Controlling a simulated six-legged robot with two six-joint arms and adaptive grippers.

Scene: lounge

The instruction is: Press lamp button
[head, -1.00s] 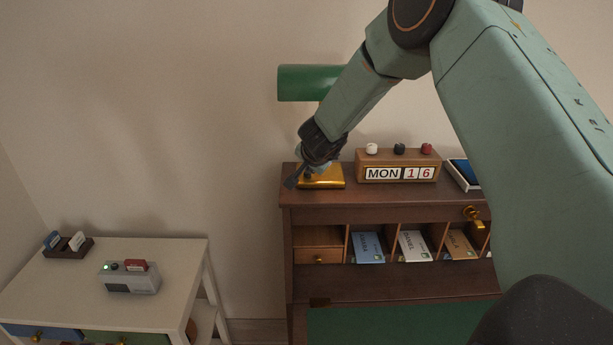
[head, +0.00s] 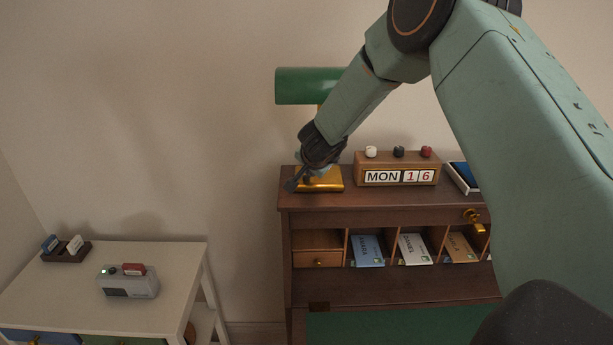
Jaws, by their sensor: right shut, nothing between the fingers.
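The desk lamp has a green shade (head: 305,86) and a brass base (head: 325,181), and it stands on top of the dark wooden desk (head: 370,200) at its left end. My right gripper (head: 293,184) is shut and empty. It points down to the left at the left side of the lamp base, with its fingertips low over the base's edge. I cannot tell whether they touch it. The lamp button is not visible; the gripper covers part of the base. My left gripper is not in view.
A calendar block (head: 398,171) with white, black and red knobs stands right of the lamp. A blue book in a tray (head: 463,176) lies beyond it. Envelopes fill the desk slots. A white table (head: 180,270) with a grey device (head: 128,283) and a card holder (head: 66,252) stands at left.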

